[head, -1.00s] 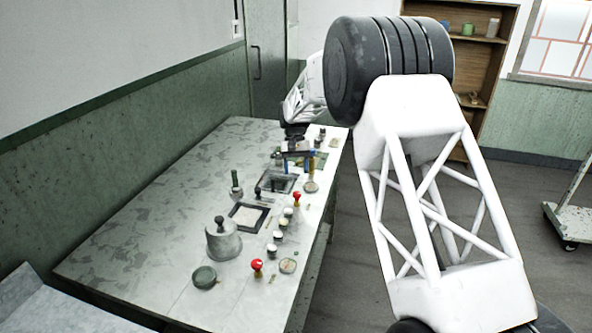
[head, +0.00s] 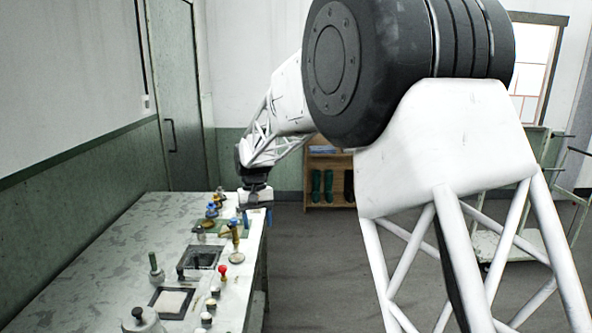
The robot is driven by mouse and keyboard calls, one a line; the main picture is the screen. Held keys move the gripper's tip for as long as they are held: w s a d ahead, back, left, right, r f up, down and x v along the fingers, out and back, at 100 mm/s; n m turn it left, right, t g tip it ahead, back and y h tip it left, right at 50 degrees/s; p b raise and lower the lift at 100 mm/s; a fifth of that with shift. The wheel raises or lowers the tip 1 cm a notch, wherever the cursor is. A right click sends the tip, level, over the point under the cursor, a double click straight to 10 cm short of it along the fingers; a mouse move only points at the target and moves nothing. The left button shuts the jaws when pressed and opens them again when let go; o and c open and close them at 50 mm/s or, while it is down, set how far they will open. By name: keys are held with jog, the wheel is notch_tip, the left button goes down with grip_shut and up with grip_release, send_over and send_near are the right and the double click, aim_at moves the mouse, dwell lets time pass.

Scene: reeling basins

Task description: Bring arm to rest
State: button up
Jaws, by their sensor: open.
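My gripper (head: 256,218) hangs from my white lattice arm, pointing down at the far right edge of the table (head: 110,235). Its two blue-tipped fingers are apart with nothing seen between them. It appears above the surface, clear of the small items to its left. My black elbow joint and white forearm fill the right half of the view and hide what is behind them.
On the table are a red-topped peg (head: 222,274), a tall yellow-and-brown piece (head: 235,240), a dark square frame (head: 201,258), a white-filled frame (head: 172,302) and a grey lidded pot (head: 142,321). A shelf (head: 328,172) and a trolley (head: 512,243) stand behind.

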jog(key=s+d+r+m+t, duration=0.1)
jog(key=s+d+r, duration=0.4)
jog(key=s+d, duration=0.55)
jog(key=s+d+r+m+t, duration=0.15)
jog(key=s+d+r, duration=0.25)
jog(key=s+d, duration=0.6)
jog(key=s+d+f+t, duration=0.1)
jog(key=s+d, duration=0.3)
jog(key=s, duration=0.8)
jog(key=s+d+f+t, duration=0.2)
jog(key=s+d, duration=0.3)
jog(key=s, duration=0.7)
jog(key=shift+s+f+m, duration=0.35)
jog(key=shift+f+m, duration=0.1)
jog(key=shift+f, duration=0.4)
jog(key=shift+d, duration=0.1)
